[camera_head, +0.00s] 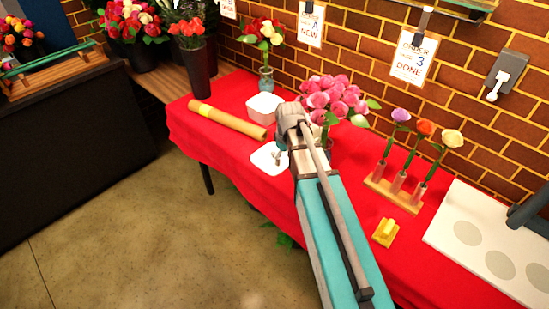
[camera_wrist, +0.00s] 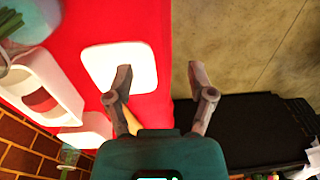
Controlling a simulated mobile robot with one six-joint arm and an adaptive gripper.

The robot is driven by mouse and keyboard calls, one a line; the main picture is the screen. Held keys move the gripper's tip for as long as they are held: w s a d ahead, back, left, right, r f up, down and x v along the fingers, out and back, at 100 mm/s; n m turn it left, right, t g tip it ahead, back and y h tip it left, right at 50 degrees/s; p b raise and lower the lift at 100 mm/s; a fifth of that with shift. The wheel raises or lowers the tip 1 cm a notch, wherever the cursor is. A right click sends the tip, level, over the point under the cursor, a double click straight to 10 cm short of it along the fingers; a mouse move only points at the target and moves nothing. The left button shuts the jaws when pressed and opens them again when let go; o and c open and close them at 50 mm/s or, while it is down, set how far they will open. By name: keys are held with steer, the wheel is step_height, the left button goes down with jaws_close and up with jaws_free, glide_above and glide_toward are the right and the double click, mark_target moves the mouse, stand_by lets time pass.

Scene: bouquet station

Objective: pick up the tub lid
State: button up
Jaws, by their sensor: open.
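The tub lid (camera_head: 268,159), a white, flat, rounded square, lies on the red cloth near the table's front edge. In the wrist view the lid (camera_wrist: 112,62) is whole except where one finger covers its lower right edge. My gripper (camera_wrist: 161,76) is open and empty. Its left finger overlaps the lid in the picture, and its right finger shows over the floor. In the head view my gripper (camera_head: 279,150) is at the lid and partly covers it; I cannot tell its height or contact. The white tub (camera_head: 263,108) stands behind the lid, towards the wall.
A tan roll (camera_head: 228,120) lies left of the lid. A pink bouquet (camera_head: 332,98) stands close behind my arm. To the right are a wooden rack (camera_head: 394,194) with single flowers and a yellow item (camera_head: 385,231). The floor (camera_head: 150,220) in front is mostly open.

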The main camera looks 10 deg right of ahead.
steer(key=w+d+n+y, duration=0.1)
steer(key=w+d+n, duration=0.1)
steer(key=w+n, duration=0.7)
steer(key=w, duration=0.7)
steer(key=shift+w, duration=0.25)
steer(key=shift+f, duration=0.15)
steer(key=b, duration=0.9)
glide_above(273, 152)
steer(key=d, duration=0.1)
steer(key=f, duration=0.8)
steer(key=shift+s+d+f, duration=0.1)
steer(key=shift+d, duration=0.1)
steer(key=shift+f, duration=0.1)
steer(key=shift+a+f+b, duration=0.25)
steer(key=shift+f+b, duration=0.55)
steer(key=shift+f, duration=0.05)
steer(key=shift+a+f+b, duration=0.2)
steer(key=shift+f+b, duration=0.65)
steer(key=shift+a+f+b, duration=0.25)
steer(key=shift+f+b, duration=0.55)
steer(key=shift+f, duration=0.05)
jaws_close()
